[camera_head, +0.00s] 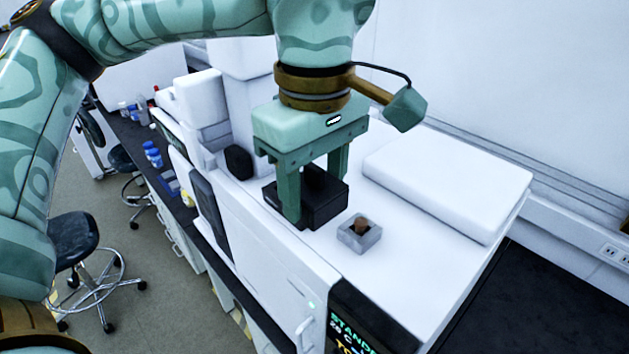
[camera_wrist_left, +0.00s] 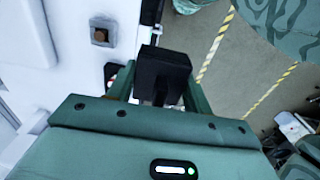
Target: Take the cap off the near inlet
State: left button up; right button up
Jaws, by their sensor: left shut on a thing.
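My left gripper (camera_head: 315,192) points down over the white instrument. It is shut on a black cap-like block (camera_head: 325,208) with a dark upright post between the fingers. The block also shows between the fingers in the left wrist view (camera_wrist_left: 160,68). I cannot tell whether it touches the instrument's top or is just above it. A small square grey fitting (camera_head: 346,236) with a brown round piece in its middle sits in front of and right of the block. The fitting is uncovered and apart from the gripper; it also shows in the left wrist view (camera_wrist_left: 103,44).
The white instrument (camera_head: 300,262) has a raised white panel (camera_head: 450,185) at right and a lit display (camera_head: 375,330) on its front. White modules (camera_head: 203,105) stand behind at left. The top in front of the grey fitting is clear. A stool (camera_head: 72,240) stands on the floor.

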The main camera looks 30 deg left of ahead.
pick_arm(q)
jog(key=shift+r, duration=0.15)
jog(key=shift+r+p, duration=1.2)
jog(key=shift+r, duration=0.05)
jog(key=shift+f, duration=0.15)
